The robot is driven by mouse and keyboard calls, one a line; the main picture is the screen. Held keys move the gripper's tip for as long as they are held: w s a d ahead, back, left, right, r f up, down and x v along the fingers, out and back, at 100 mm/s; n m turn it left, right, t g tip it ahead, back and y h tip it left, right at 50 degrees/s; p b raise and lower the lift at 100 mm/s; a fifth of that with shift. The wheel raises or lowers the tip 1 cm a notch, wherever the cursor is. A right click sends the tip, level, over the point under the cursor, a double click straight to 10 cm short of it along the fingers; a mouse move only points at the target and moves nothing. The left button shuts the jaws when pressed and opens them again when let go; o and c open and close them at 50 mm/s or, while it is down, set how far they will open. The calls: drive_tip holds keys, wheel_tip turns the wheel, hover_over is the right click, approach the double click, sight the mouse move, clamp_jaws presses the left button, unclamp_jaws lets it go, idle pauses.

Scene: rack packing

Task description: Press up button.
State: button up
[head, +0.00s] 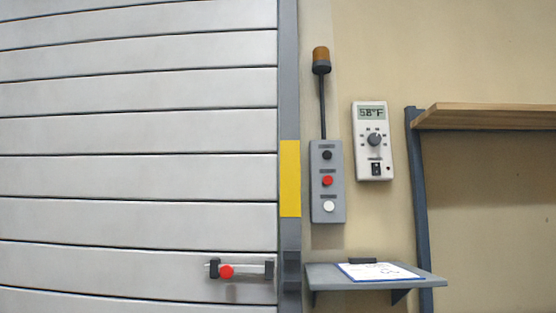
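A grey control box (328,214) is fixed to the wall just right of the shutter door. It carries three round buttons in a column: a black button (327,155) at the top, a red button (327,181) in the middle and a white button (328,206) at the bottom. Each has a small dark label above it, too small to read, so I cannot tell which is the up button. My gripper is not in view.
A slatted shutter door (140,178) with a red-knobbed latch (226,272) fills the left. An amber lamp (321,57) is above the box. A thermostat (373,141) reads 58°F. A small shelf (425,283) with a clipboard (380,271) juts out below; a rack (418,200) stands right.

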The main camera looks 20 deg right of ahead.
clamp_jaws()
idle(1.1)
